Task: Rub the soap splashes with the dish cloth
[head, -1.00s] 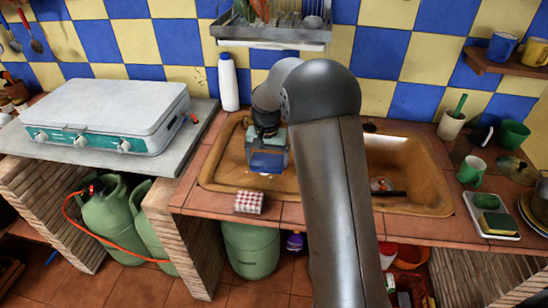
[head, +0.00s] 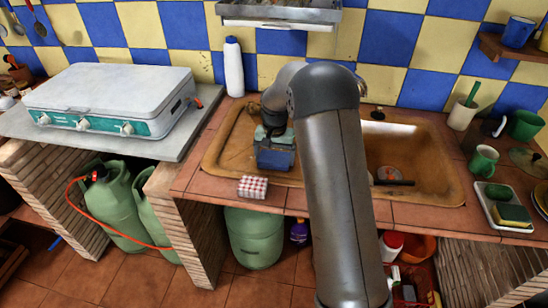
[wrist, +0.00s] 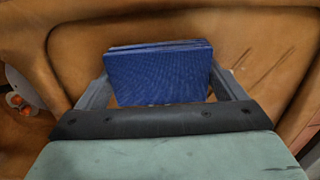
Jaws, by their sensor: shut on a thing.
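My gripper (head: 273,143) is over the left sink basin (head: 225,150), pointing down. It is shut on a folded blue dish cloth (head: 275,160). In the wrist view the cloth (wrist: 157,76) sits between the two fingers of my gripper (wrist: 160,88), with the brown basin surface behind it. I cannot tell whether the cloth touches the basin. No soap splashes can be made out now; the cloth and my arm hide part of the basin.
A red-and-white checked folded item (head: 253,187) lies on the tiled front edge. A white bottle (head: 234,68) stands behind the sink, and a stove (head: 110,95) is at left. A green mug (head: 484,162) and a tray with sponges (head: 505,208) are at right.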

